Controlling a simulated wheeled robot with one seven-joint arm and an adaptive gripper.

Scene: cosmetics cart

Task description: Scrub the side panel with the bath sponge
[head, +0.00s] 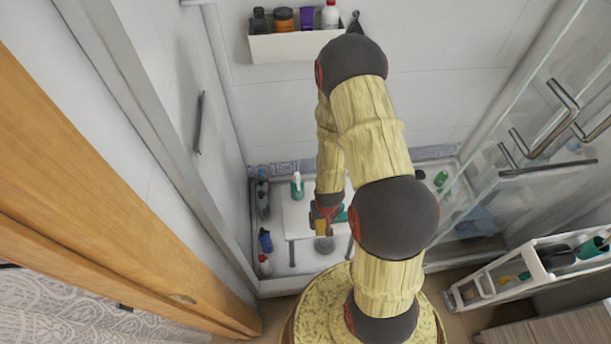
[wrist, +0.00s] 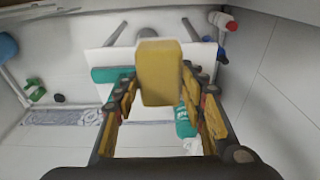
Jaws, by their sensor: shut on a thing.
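My gripper (head: 325,213) hangs low over a small white table in the shower stall. In the wrist view my gripper (wrist: 163,97) has its fingers on both sides of a yellow block, the bath sponge (wrist: 160,72), and is shut on it. The sponge also shows below my gripper in the head view (head: 321,228), small and partly hidden. It appears apart from the stall walls. I cannot tell which surface is the side panel; candidates are the left wall (head: 165,80) and the glass panel (head: 480,165) on the right.
The white table (head: 296,222) carries a teal and white bottle (head: 297,187). Several bottles line the stall's left edge, including a blue one (head: 265,240). A wall shelf (head: 285,47) holds bottles. A white cart (head: 520,285) stands at the lower right. Glass-door handles (head: 545,135) protrude.

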